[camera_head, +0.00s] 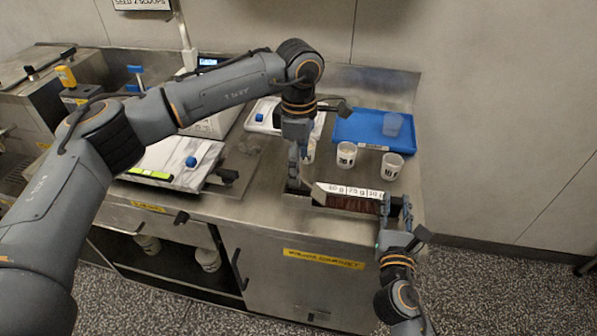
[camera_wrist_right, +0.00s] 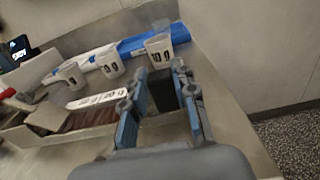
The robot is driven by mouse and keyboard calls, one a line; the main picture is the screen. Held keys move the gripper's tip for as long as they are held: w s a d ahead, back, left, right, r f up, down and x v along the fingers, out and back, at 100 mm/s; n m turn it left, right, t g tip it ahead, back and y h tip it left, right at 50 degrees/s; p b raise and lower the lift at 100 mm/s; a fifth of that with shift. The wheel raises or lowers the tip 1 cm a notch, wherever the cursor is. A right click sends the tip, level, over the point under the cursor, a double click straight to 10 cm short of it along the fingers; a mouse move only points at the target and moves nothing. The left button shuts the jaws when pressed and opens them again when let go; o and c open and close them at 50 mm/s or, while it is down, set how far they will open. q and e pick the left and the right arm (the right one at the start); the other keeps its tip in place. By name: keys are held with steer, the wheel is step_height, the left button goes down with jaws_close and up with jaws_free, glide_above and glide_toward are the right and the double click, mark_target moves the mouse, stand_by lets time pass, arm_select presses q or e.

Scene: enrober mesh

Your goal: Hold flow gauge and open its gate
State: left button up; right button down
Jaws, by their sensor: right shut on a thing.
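The flow gauge (camera_head: 352,203) is a long narrow trough with a white marked strip along its top edge and dark brown inside. It lies near the counter's front edge. My right gripper (camera_head: 396,209) is shut on its right end; in the right wrist view the brown-filled trough (camera_wrist_right: 75,121) runs off to the left of my fingers (camera_wrist_right: 162,110). My left gripper (camera_head: 296,172) points down by the gauge's left end. I cannot tell whether its fingers are open or touch the gauge. The gate cannot be made out clearly there.
White marked cups (camera_head: 391,167), (camera_head: 346,155) stand behind the gauge. A blue tray (camera_head: 362,132) with a translucent blue cup (camera_head: 392,124) lies farther back. White boards with blue knobs (camera_head: 191,161) lie left. The steel cabinet front (camera_head: 290,280) drops away below the counter edge.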

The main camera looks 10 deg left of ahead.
mark_target(310, 187)
arm_select(q)
steer(key=shift+f, duration=1.7)
steer(key=c, duration=1.1)
steer(key=shift+a+f+h, duration=0.35)
steer(key=shift+a+h, duration=0.1)
steer(key=shift+h, duration=0.45)
steer(key=shift+a+f+h, duration=0.25)
steer(key=shift+f+h, duration=0.05)
steer(key=shift+h, duration=0.7)
arm_select(e)
steer(key=shift+a, duration=0.1)
